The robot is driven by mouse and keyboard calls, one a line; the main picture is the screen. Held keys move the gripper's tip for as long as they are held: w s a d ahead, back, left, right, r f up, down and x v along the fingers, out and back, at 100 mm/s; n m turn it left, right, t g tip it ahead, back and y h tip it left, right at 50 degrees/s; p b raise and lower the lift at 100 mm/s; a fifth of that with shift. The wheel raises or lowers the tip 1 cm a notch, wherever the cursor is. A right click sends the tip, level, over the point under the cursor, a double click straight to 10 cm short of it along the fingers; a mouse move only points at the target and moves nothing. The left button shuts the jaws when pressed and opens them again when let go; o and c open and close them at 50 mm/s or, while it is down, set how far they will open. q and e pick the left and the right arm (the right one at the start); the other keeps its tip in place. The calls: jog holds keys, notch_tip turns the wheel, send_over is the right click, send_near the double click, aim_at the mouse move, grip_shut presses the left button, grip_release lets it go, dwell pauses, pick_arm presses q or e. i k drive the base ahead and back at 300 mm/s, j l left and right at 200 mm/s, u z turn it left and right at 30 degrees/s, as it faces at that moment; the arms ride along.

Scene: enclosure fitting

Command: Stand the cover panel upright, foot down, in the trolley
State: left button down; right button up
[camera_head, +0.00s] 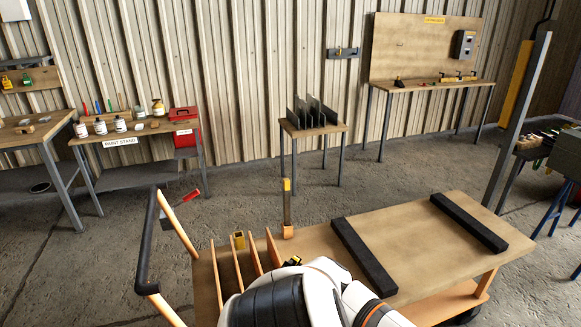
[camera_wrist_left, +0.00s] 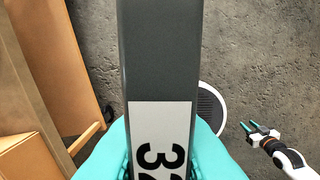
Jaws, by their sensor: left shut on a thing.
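The cover panel (camera_wrist_left: 160,60) is a dark grey slab with a white label and black digits, partly cut off. It fills the middle of the left wrist view. My left gripper (camera_wrist_left: 160,155) is shut on it, a teal finger on each side. In the head view the panel and this gripper are hidden behind my white and black arm. The trolley (camera_head: 415,240) has a wooden top with upright orange-edged dividers (camera_head: 236,275) at its left end, beside my arm. My right gripper (camera_wrist_left: 262,133) shows small in the left wrist view, its teal fingers apart and empty.
Two black strips (camera_head: 362,258) lie across the trolley top, with bare wood between them. A black handle (camera_head: 145,240) rises at its left end. A small stand (camera_head: 312,128) with several grey panels stands behind, across open floor. Paint and tool benches line the wall.

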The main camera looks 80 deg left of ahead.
aim_at(231, 296)
jog(key=u, duration=1.75)
